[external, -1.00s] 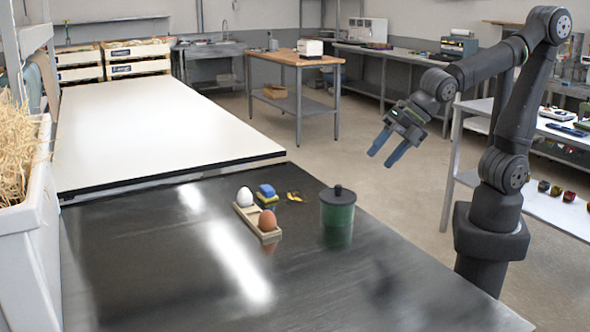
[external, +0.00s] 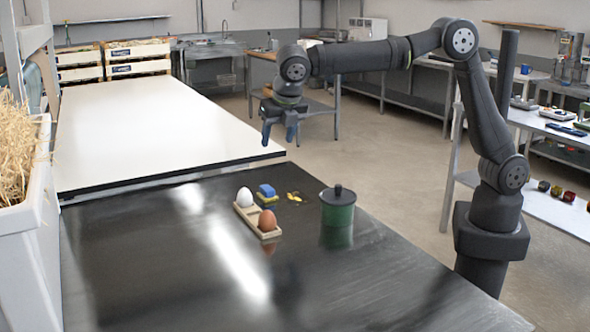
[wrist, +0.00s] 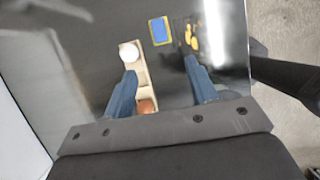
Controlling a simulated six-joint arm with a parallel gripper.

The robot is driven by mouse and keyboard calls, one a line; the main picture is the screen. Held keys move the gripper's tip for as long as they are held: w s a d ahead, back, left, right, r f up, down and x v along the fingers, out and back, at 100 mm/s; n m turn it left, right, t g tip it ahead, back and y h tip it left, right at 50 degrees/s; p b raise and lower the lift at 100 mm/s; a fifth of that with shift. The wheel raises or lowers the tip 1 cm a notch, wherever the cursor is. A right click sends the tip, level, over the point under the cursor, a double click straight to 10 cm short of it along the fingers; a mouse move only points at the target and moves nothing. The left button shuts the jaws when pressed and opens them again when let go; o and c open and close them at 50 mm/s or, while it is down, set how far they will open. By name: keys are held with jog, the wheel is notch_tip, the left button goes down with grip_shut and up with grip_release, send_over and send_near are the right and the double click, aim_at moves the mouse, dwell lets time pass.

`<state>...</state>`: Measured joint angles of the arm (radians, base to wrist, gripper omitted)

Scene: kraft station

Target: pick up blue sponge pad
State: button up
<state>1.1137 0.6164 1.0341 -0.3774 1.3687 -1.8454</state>
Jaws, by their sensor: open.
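The blue sponge pad (external: 266,191) sits on the dark tabletop behind the wooden egg holder, with a yellow layer showing under the blue. In the wrist view the blue sponge pad (wrist: 160,31) lies flat, beyond the fingertips and between their lines. My gripper (external: 279,139) is open and empty, pointing down, well above the table over the sponge area. In the wrist view my gripper (wrist: 160,73) shows both blue fingers spread apart with nothing between them but the table and part of the egg holder below.
A wooden holder (external: 243,211) with a white egg (external: 245,196) and a brown egg (external: 267,220) is close in front of the sponge. Small yellow pieces (external: 293,196) lie to its right. A green lidded jar (external: 338,207) stands further right.

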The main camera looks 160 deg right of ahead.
send_over(266, 187)
jog(key=w+a, duration=0.2)
notch_tip(266, 187, down, 11)
jog(key=shift+s+a+f, duration=0.1)
jog(key=shift+s, duration=0.05)
jog(key=shift+x, duration=2.7)
jog(key=shift+a, duration=0.1)
jog(key=c, duration=1.1)
jog(key=shift+r, duration=0.6)
jog(key=r, duration=0.3)
jog(key=shift+s+a+r, duration=0.1)
jog(key=shift+s+r, duration=0.2)
jog(key=shift+s, duration=0.05)
jog(key=s+a+r, duration=0.1)
jog(key=s+r, duration=0.1)
jog(key=s, duration=0.1)
jog(key=s+r, duration=0.2)
jog(key=s, duration=0.1)
jog(key=s+a+r, duration=0.1)
jog(key=s+r, duration=0.1)
jog(key=s, duration=0.2)
jog(key=shift+s+a+r, duration=0.1)
jog(key=shift+a, duration=0.25)
